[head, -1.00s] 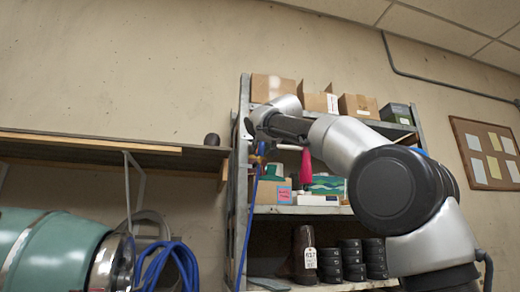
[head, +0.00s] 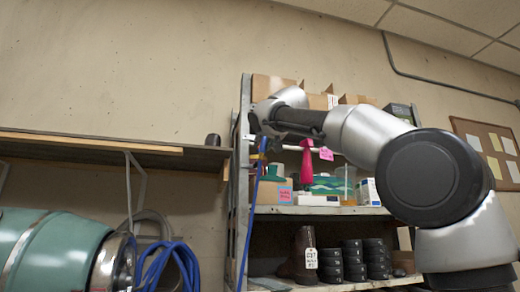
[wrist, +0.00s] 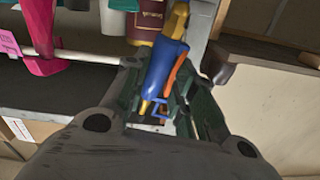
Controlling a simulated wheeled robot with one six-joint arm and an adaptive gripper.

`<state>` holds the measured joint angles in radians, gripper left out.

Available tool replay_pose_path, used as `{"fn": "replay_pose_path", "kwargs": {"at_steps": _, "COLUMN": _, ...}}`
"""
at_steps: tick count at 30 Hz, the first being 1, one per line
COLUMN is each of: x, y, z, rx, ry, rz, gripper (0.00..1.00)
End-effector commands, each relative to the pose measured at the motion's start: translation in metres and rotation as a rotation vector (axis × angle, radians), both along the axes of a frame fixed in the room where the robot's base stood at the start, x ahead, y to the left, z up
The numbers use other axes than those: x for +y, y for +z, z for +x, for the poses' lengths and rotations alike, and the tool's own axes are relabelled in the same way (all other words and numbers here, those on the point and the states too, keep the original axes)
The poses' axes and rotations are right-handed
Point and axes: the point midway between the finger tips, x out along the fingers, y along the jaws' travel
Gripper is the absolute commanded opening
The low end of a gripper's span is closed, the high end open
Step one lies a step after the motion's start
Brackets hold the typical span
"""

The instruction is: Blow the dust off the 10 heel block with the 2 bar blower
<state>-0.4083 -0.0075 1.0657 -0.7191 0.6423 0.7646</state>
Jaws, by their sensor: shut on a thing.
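My gripper (wrist: 160,110) is shut on a blue and yellow air blower (wrist: 165,65), which lies between its dark fingers in the wrist view. In the head view the blower (head: 262,147) shows beneath my gripper, beside the shelf rack's left post, with a blue hose (head: 243,235) hanging below it. A red-pink tool (head: 306,160) hangs from a pale rail beside a pink tag (head: 326,153); the tag's writing is too small to read. Stacks of dark blocks (head: 354,262) stand on the lower shelf. I cannot tell which thing is the 10 heel block.
The metal shelf rack (head: 318,210) holds boxes, bottles and a tagged brown boot (head: 303,255). A wall shelf (head: 90,145) at left bears a small dark object (head: 213,139). A green cylinder (head: 50,250) and a coiled blue hose (head: 168,265) are below it.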

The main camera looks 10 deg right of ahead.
Motion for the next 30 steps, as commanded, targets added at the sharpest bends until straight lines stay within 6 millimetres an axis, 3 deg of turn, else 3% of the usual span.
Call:
{"fn": "replay_pose_path", "kwargs": {"at_steps": 14, "x": -0.001, "y": 0.001, "z": -0.02, "rx": -0.002, "ry": -0.001, "rz": -0.002, "gripper": 0.0}}
{"fn": "replay_pose_path", "kwargs": {"at_steps": 30, "x": -0.001, "y": 0.001, "z": -0.079, "rx": -0.002, "ry": 0.0, "rz": -0.001, "gripper": 0.0}}
